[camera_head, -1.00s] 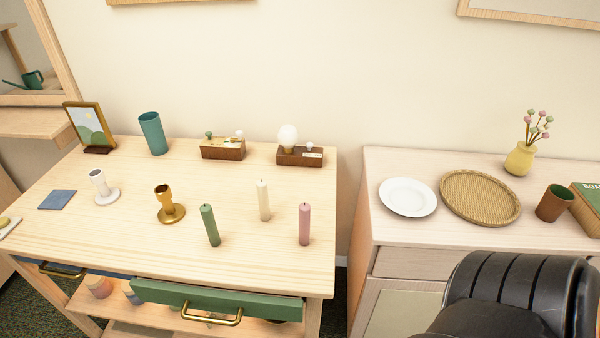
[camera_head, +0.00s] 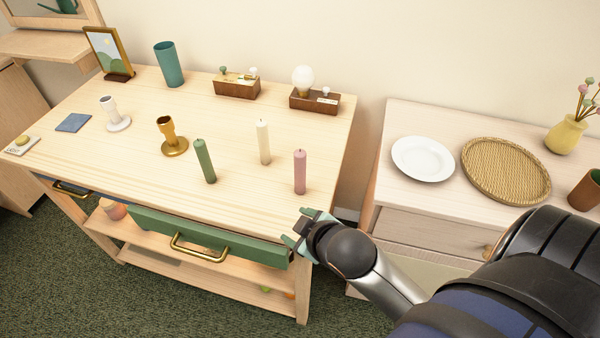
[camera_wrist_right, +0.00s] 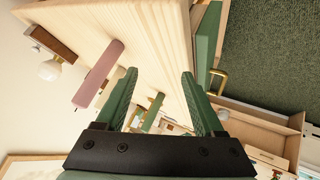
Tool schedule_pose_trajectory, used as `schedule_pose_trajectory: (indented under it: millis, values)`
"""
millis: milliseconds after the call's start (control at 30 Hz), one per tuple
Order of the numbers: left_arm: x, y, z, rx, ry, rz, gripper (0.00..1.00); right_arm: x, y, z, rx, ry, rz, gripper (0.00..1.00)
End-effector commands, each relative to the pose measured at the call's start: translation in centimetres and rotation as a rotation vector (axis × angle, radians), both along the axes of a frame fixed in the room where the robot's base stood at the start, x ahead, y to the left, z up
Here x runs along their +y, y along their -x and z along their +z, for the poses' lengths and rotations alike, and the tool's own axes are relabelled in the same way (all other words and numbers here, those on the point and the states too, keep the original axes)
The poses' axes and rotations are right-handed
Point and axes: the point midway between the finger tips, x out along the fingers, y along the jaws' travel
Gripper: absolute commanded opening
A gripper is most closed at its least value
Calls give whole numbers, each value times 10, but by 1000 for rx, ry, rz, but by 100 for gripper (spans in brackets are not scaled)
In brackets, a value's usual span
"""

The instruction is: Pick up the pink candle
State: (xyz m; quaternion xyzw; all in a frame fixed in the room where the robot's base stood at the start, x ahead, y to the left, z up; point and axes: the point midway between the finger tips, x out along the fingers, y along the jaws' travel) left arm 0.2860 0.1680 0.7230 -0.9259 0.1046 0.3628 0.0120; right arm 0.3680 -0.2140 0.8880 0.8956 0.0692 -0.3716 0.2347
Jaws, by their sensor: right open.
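The pink candle (camera_head: 300,172) stands upright near the right front corner of the wooden table (camera_head: 240,205). It also shows in the right wrist view (camera_wrist_right: 98,75), to the left of the fingers. My right gripper (camera_head: 298,228) is just off the table's front right corner, in front of the candle and apart from it. In the right wrist view its two green fingers (camera_wrist_right: 158,98) are spread with nothing held between them. My left gripper is in no view.
A cream candle (camera_head: 263,142) and a green candle (camera_head: 204,161) stand left of the pink one. A gold holder (camera_head: 173,140) and white holder (camera_head: 114,115) are farther left. The green drawer (camera_head: 210,238) protrudes below the tabletop. A gap separates the table from the cabinet (camera_head: 425,225).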

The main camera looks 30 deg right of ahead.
Motion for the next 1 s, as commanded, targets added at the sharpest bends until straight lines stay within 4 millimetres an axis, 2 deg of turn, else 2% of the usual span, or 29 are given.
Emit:
schedule_pose_trajectory:
  millis: [33,167,267,367,400,500,600,667,733,800,867,900,967,1000]
  values:
    - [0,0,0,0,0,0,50,2,-17,12,-70,40,36,70]
    - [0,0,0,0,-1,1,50,11,-58,51,-274,169,144,70]
    - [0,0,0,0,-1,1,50,25,-90,93,-472,308,250,70]
    - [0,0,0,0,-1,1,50,50,-118,148,-725,507,390,70]
    - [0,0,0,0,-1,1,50,64,-126,173,-840,606,455,70]
    - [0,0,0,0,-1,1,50,106,-130,225,-1123,872,623,70]
    - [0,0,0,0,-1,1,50,150,-119,258,-1389,1155,798,70]
    - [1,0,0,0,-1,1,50,175,-108,266,-1538,1330,908,70]
    - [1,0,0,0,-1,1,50,199,-94,264,-1700,1539,1045,70]
    - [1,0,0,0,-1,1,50,215,-82,251,-1846,1749,1196,70]
    - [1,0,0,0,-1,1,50,221,-75,233,-1957,1923,1342,70]
    - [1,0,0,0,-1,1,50,220,-72,217,1930,-1944,-1385,70]
    - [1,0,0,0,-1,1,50,212,-71,193,1729,-1805,-1344,70]
    - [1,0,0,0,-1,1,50,200,-73,176,1598,-1709,-1325,70]
